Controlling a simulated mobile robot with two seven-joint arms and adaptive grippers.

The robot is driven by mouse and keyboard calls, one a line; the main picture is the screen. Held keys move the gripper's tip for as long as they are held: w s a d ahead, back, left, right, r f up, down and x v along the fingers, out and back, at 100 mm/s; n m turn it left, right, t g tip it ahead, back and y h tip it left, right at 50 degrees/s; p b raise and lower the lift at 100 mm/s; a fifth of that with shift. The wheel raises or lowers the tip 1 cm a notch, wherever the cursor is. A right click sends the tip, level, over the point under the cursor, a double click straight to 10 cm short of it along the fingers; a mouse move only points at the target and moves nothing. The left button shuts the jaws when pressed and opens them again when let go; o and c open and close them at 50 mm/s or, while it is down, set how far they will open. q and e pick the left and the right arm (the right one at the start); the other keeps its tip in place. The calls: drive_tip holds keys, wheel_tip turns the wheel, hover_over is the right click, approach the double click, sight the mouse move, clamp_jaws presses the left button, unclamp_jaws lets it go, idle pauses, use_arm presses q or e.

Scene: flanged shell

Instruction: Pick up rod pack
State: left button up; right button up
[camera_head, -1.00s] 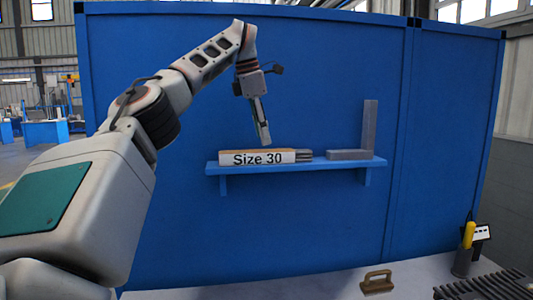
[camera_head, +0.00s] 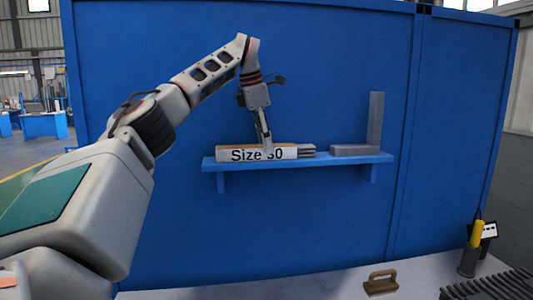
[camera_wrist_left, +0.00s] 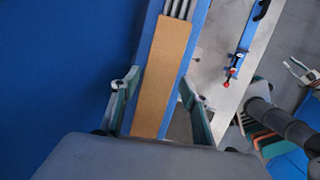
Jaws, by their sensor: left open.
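The rod pack (camera_head: 236,154) is a long box with a white front marked "Size 30" and grey rod ends showing at its right. It lies flat on the blue wall shelf (camera_head: 345,160). My left gripper (camera_head: 267,150) points down at the pack, with a finger in front of part of the label. In the left wrist view the pack's brown top (camera_wrist_left: 165,65) runs between the two spread fingers (camera_wrist_left: 160,95), and grey rods stick out at its far end. The left gripper is open, with one finger on each side of the pack.
A grey L-shaped metal piece (camera_head: 375,125) stands on the right of the shelf. Below is a pale table (camera_head: 330,284) with a brown handle (camera_head: 381,282), a holder with a yellow tool (camera_head: 476,235) and dark ribbed pieces (camera_head: 490,288). A blue wall (camera_head: 330,60) stands behind the shelf.

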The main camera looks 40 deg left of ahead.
use_arm(q)
drive_tip(key=shift+w+a+f, duration=0.1)
drive_tip(key=shift+f, duration=0.35)
clamp_jaws()
drive_tip(key=shift+r, duration=0.15)
